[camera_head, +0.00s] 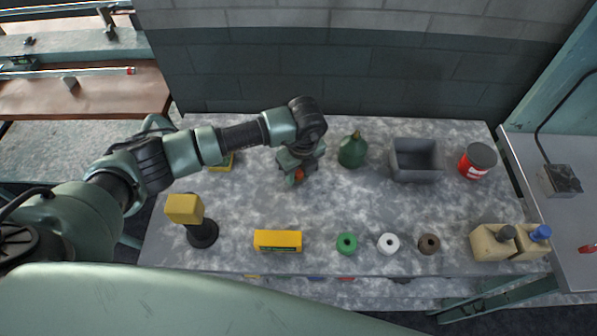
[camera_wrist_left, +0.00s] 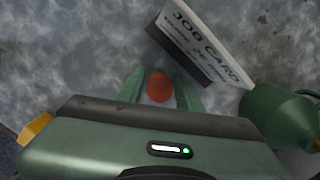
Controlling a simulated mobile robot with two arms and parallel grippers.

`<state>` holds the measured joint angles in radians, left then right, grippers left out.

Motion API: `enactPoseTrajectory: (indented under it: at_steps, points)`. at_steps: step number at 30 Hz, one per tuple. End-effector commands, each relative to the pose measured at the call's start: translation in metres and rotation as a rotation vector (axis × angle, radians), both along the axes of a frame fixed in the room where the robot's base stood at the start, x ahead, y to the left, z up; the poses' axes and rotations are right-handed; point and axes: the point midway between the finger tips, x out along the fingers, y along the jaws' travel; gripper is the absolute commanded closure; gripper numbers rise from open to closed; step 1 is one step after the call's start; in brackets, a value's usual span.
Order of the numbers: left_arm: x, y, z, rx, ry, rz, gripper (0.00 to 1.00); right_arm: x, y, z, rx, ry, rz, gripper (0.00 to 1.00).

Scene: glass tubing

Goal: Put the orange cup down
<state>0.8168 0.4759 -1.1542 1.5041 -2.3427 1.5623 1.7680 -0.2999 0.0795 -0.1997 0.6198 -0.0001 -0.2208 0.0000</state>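The orange cup (camera_wrist_left: 160,88) sits between the two fingers of my left gripper (camera_wrist_left: 160,92) in the left wrist view, with a finger close against each side. In the head view a small part of the orange cup (camera_head: 299,175) shows under my left gripper (camera_head: 298,172), over the back middle of the grey mottled table (camera_head: 250,205). The gripper points down and looks shut on the cup. The wrist hides most of the cup, and I cannot tell whether its base touches the table. My right gripper is not in view.
A job card (camera_wrist_left: 200,40) stands just beyond the cup. A green oil can (camera_head: 352,151) is to the right, then a grey bin (camera_head: 416,174) and a red can (camera_head: 477,161). A yellow box (camera_head: 278,241) and several rings lie near the front. The table's middle is clear.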

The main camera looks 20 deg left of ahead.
Motion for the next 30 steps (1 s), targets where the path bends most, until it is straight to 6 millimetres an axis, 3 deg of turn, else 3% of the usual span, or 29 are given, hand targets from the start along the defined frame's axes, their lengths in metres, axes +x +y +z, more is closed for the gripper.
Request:
enactPoseTrajectory:
  at_steps: [5, 9, 22, 26, 30]
  points:
    - [0.000, 0.000, -0.001, 0.000, 0.000, -0.001, 0.64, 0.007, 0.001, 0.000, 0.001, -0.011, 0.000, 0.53]
    - [0.000, 0.000, 0.000, 0.000, 0.000, -0.001, 1.00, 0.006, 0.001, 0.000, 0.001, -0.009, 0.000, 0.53]
    - [0.001, 0.000, 0.006, -0.001, -0.002, 0.000, 1.00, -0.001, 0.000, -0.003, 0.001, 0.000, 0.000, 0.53]
    - [0.002, 0.000, 0.020, -0.002, -0.004, -0.001, 1.00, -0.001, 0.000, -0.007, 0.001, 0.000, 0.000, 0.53]
    - [0.002, 0.000, 0.047, -0.002, -0.006, -0.001, 1.00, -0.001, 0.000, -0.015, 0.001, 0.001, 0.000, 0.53]
